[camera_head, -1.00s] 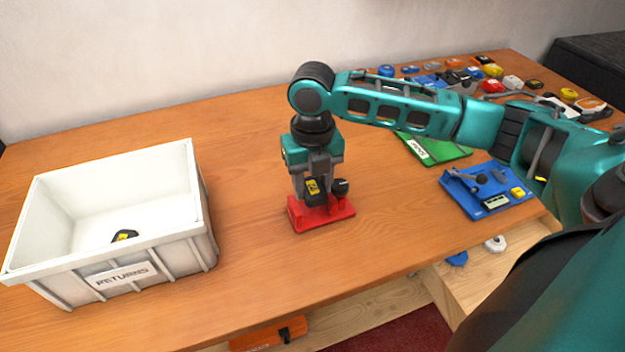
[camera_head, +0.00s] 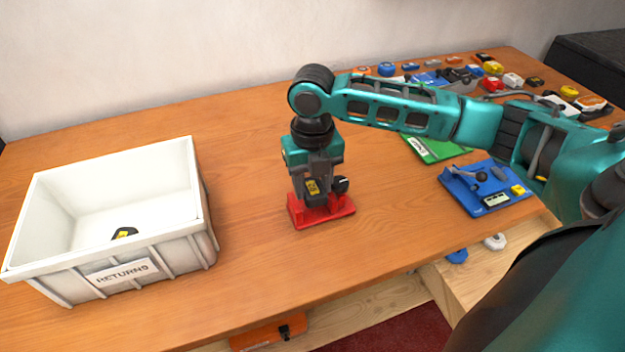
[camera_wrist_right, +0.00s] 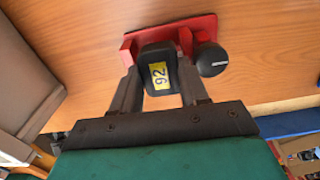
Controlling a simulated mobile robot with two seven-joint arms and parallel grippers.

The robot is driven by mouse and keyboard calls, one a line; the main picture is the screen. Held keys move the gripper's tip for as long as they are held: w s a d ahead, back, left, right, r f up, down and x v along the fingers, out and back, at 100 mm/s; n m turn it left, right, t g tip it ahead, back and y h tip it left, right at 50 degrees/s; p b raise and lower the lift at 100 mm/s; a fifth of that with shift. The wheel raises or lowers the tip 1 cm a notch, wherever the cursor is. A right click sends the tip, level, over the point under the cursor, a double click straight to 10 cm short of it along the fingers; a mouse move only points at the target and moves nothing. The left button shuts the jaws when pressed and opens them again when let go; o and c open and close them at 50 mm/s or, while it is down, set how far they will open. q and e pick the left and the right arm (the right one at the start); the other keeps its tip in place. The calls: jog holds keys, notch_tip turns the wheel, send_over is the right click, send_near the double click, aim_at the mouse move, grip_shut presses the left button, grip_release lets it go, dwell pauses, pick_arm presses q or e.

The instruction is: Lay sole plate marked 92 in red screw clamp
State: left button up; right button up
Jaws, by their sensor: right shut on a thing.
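The red screw clamp (camera_head: 338,209) stands on the wooden bench in the middle of the head view, with a dark round knob (camera_head: 341,184) on its right side. My right gripper (camera_head: 314,194) points down at the clamp and is shut on the dark sole plate (camera_head: 312,188), which has a yellow label. In the right wrist view the sole plate (camera_wrist_right: 158,66) reads 92 and sits between the gripper fingers, at the red clamp (camera_wrist_right: 196,27) and beside its knob (camera_wrist_right: 209,60). Whether the plate touches the clamp's base is hidden. My left gripper is not in view.
A white RETURNS bin (camera_head: 125,272) with a dark and yellow item (camera_head: 124,233) inside stands at the left. A blue tray (camera_head: 478,203) and a green mat (camera_head: 436,150) lie to the right. Several small objects crowd the back right. Bench around the clamp is clear.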

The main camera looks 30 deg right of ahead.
jog(key=o, duration=1)
jog(key=shift+d, duration=0.1)
jog(key=shift+o, duration=0.7)
jog(key=shift+d+r, duration=0.1)
jog(key=shift+r, duration=0.4)
notch_tip(320, 180, up, 10)
jog(key=shift+a+r, duration=0.2)
jog(key=shift+r, duration=0.05)
dwell(0.3)
